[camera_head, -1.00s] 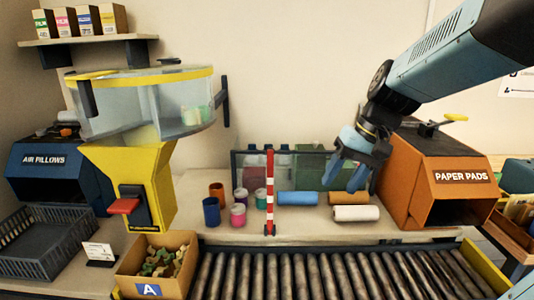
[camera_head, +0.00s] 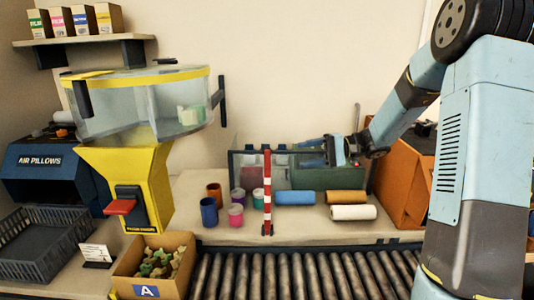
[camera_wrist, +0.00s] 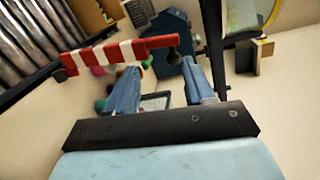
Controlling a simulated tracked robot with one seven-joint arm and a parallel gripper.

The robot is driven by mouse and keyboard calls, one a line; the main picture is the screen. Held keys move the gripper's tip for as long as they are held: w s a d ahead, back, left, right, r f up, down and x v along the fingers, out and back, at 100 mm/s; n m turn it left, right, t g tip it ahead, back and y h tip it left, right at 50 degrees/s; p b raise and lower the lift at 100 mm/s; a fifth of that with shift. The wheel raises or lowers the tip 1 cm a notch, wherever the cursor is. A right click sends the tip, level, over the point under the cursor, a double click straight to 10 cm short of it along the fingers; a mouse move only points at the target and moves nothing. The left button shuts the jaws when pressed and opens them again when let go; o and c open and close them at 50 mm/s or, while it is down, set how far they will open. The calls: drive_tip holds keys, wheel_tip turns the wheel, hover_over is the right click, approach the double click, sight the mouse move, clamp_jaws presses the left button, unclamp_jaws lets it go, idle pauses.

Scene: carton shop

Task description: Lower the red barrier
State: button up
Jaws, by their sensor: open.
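The red barrier (camera_head: 267,195) is a thin red-and-white striped bar standing upright at the back edge of the roller conveyor. In the wrist view the striped bar (camera_wrist: 110,55) runs across the upper left, with a dark round knob near its red end. My gripper (camera_head: 308,153) is open and empty, to the right of the barrier's upper end, fingers pointing left. In the wrist view the gripper's blue fingers (camera_wrist: 160,67) are apart. The barrier's end lies just beyond their tips, not between them; I cannot tell the exact gap.
The roller conveyor (camera_head: 300,275) runs along the front. Paper rolls (camera_head: 347,197) and small pots (camera_head: 210,211) lie on the counter behind it. A green bin (camera_head: 345,178) is below my gripper. A yellow dispenser (camera_head: 150,185) and a carton marked A (camera_head: 150,270) stand left.

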sight(268, 153)
drive_tip(key=shift+m+t+y, duration=0.3)
drive_tip(key=shift+t+y, duration=0.3)
drive_tip(key=shift+y, duration=0.3)
drive_tip(key=w+a, duration=0.1)
drive_tip(key=a, duration=0.3)
drive_tip(key=w+a, duration=0.1)
drive_tip(key=a, duration=0.3)
drive_tip(key=w+a+f, duration=0.1)
drive_tip(key=a, duration=0.3)
drive_tip(key=shift+w+a, duration=0.1)
drive_tip(key=shift+w, duration=0.25)
clamp_jaws()
drive_tip(key=shift+a, duration=0.1)
drive_tip(key=shift+s+d, duration=0.15)
drive_tip(key=shift+d, duration=0.05)
